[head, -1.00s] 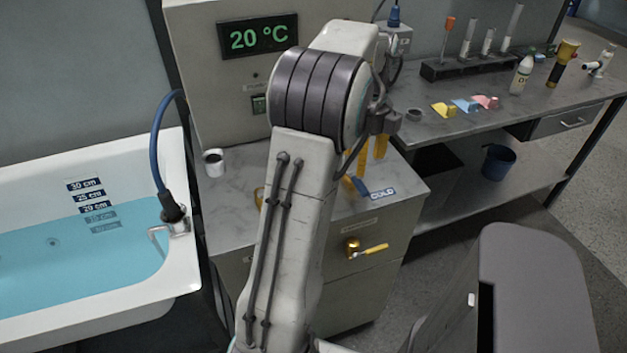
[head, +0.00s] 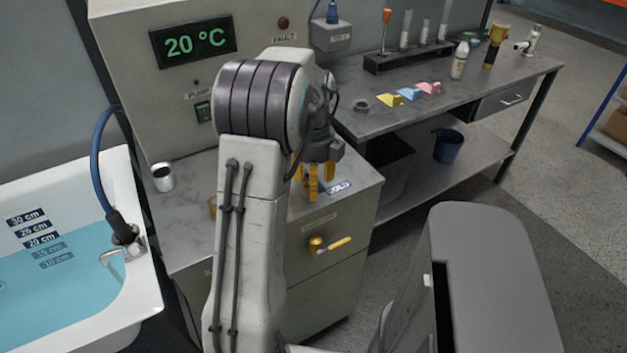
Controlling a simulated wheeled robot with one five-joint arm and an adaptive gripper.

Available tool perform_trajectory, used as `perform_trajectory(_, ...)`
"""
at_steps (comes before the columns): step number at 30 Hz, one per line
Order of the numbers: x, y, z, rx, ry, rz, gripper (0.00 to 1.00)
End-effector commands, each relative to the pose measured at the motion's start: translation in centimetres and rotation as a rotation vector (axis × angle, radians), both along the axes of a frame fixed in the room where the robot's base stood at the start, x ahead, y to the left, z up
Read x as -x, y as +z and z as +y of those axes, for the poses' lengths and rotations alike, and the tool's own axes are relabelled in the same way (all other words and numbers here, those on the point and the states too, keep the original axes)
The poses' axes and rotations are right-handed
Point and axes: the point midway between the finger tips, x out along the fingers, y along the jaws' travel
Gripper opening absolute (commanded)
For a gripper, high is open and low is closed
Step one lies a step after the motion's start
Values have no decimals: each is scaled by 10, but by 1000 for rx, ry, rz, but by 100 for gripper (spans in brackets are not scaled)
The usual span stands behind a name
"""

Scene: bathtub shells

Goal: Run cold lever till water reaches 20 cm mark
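The bathtub (head: 140,215) at the left holds blue water (head: 70,300). The depth labels are on its inner wall; the waterline lies at about the lower edge of the 20 cm label (head: 40,240), and the 15 and 10 cm labels are under water. My gripper (head: 320,180), with yellow fingers, is above the cabinet top beside the COLD label (head: 339,187). The fingers look apart. The blue cold lever is hidden behind my gripper, so contact with it cannot be told. A yellow-handled valve (head: 328,245) is on the cabinet front.
The panel display (head: 193,45) reads 20 °C. A blue hose (head: 97,150) runs to the tub's spout (head: 112,262). A white cup (head: 162,177) stands on the cabinet.

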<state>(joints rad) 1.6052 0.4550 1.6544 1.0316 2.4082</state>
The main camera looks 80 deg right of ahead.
Motion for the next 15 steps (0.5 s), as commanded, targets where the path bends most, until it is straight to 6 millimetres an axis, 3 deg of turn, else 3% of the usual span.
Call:
perform_trajectory(3,0,0,0,0,0,0,58)
perform_trajectory(15,0,0,0,0,0,0,22)
